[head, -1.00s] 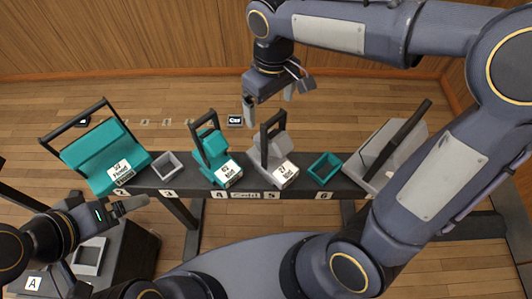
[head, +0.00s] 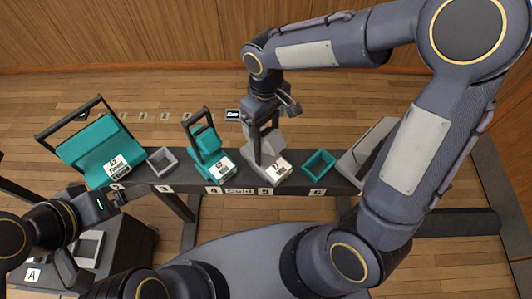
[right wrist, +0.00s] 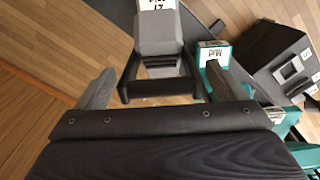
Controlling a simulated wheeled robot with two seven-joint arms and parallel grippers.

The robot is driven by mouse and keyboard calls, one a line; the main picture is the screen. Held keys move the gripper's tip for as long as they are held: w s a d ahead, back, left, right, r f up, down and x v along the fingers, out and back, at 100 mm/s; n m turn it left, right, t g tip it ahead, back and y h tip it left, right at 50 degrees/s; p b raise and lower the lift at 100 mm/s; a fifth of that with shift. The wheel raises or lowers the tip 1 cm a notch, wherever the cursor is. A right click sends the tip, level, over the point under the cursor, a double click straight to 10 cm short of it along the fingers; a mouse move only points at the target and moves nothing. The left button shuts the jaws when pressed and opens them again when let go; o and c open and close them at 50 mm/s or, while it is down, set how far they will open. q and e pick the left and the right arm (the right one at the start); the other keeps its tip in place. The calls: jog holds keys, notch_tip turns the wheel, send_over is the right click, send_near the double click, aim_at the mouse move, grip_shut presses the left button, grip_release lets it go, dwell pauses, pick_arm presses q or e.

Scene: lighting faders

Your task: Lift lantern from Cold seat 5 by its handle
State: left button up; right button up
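The grey lantern (head: 275,168) with a white label and a black handle stands upright at seat 5 of the rail marked Cold. My right gripper (head: 268,118) is over its handle top, which it partly hides in the head view. In the right wrist view, the open right gripper (right wrist: 158,72) has one finger on each side of the black handle (right wrist: 160,87), with gaps to both. The grey lantern body (right wrist: 158,35) lies beyond. My left gripper (head: 118,198) is at the lower left, away from the lantern; its fingers are too small to judge.
A teal lantern (head: 209,150) with a raised black handle stands close by at seat 4. An empty teal holder (head: 319,163) is at seat 6 and a grey holder (head: 162,161) at seat 3. Larger teal (head: 95,145) and grey (head: 362,150) units stand at the rail's ends.

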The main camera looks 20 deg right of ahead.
jog(key=shift+r, duration=0.1)
grip_shut()
dwell(0.3)
